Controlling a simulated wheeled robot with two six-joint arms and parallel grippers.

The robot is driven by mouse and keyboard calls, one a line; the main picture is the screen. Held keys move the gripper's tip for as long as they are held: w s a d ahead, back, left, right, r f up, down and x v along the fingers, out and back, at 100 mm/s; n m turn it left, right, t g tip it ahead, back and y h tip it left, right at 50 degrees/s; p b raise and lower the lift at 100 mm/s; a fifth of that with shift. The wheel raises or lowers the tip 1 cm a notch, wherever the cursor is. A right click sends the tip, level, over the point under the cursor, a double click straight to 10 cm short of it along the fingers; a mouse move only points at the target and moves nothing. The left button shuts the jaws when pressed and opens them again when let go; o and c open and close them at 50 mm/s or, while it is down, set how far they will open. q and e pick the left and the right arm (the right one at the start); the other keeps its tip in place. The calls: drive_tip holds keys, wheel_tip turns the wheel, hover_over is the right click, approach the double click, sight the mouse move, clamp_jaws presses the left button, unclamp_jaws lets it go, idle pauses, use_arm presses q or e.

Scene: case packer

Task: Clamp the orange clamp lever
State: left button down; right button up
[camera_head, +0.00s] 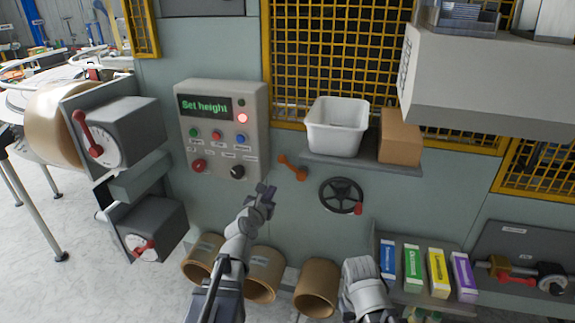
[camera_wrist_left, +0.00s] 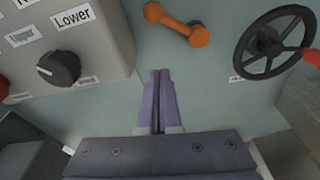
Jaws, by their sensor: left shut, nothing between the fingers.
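The orange clamp lever (camera_head: 293,167) is on the grey-green machine panel, between the control box and the black handwheel. It slants down to the right, and it also shows at the top of the left wrist view (camera_wrist_left: 178,24). My left gripper (camera_head: 266,192) is shut and empty, a little below and left of the lever in the head view. In the left wrist view its closed fingers (camera_wrist_left: 160,78) point toward the panel just below the lever, apart from it. My right arm shows at the bottom of the head view; its fingertips cannot be made out.
The control box (camera_head: 222,128) reads "Set height", with a lit red lamp and a black knob (camera_wrist_left: 60,68). The black handwheel (camera_head: 341,196) with a red handle is right of the lever. A shelf above holds a white bin (camera_head: 336,127) and a cardboard box (camera_head: 400,137). Brown rolls lie below.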

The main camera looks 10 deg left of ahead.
sight(282, 173)
use_arm(q)
drive_tip(key=shift+a+r, duration=0.15)
drive_tip(key=shift+w, duration=0.15)
drive_tip(key=w, duration=0.3)
drive_tip(key=w+f+b, duration=0.1)
drive_tip(key=w, duration=0.2)
drive_tip(key=w+f+b, duration=0.1)
drive_tip(key=w, duration=0.3)
drive_tip(key=shift+w, duration=0.1)
drive_tip(key=r+p, duration=0.2)
drive_tip(key=s+r+p, duration=0.1)
drive_tip(key=r+p, duration=0.1)
drive_tip(key=shift+s+d, duration=0.1)
drive_tip(key=shift+d, duration=0.25)
drive_tip(key=shift+r, duration=0.1)
drive_tip(key=shift+r, duration=0.1)
